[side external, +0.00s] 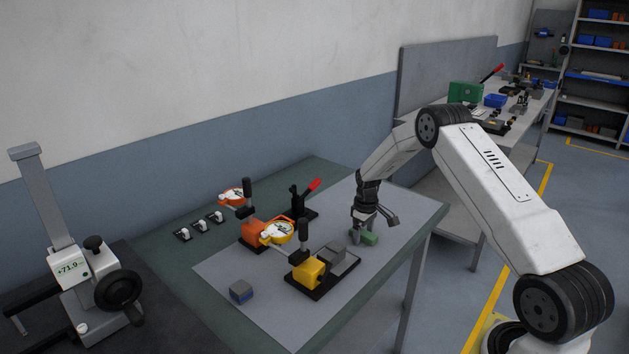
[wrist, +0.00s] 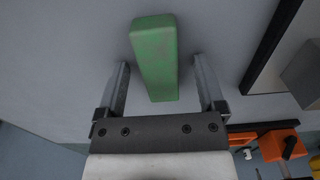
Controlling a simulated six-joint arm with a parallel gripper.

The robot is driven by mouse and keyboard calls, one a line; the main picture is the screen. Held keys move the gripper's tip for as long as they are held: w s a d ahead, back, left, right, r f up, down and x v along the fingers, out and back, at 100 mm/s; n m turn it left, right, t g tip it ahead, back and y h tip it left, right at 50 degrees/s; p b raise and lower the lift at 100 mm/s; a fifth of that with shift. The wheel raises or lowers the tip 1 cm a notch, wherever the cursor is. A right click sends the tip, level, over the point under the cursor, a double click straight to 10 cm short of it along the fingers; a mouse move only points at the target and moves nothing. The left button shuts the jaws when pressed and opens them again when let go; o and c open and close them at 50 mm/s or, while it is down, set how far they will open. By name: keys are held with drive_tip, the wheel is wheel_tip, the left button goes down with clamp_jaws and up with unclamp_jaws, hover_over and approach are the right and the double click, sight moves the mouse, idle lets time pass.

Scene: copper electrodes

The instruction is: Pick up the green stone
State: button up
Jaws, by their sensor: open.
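The green stone (wrist: 155,58) is a long green block with worn, paler patches on its top. In the wrist view it stands out between and beyond the two fingers of my open gripper (wrist: 159,78), with a gap on each side. In the side external view the green stone (side external: 369,238) lies on the grey mat, just below my gripper (side external: 376,221). My gripper is empty, and its fingers partly hide the stone there. I cannot tell the exact height of the fingertips above the mat.
A black base with a yellow block (side external: 309,270), a dial gauge and a grey block stands left of the stone. An orange-block gauge stand (side external: 254,231), a red-handled clamp (side external: 305,201) and a blue-grey block (side external: 241,291) are farther left. The grey mat (side external: 362,285) is clear in front.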

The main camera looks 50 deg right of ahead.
clamp_jaws()
drive_tip(key=shift+r, duration=0.15)
idle(0.4)
drive_tip(key=shift+r, duration=0.9)
drive_tip(key=s+a+r, duration=0.6)
drive_tip(key=s+r, duration=0.5)
drive_tip(key=s, duration=0.1)
drive_tip(key=shift+s, duration=0.3)
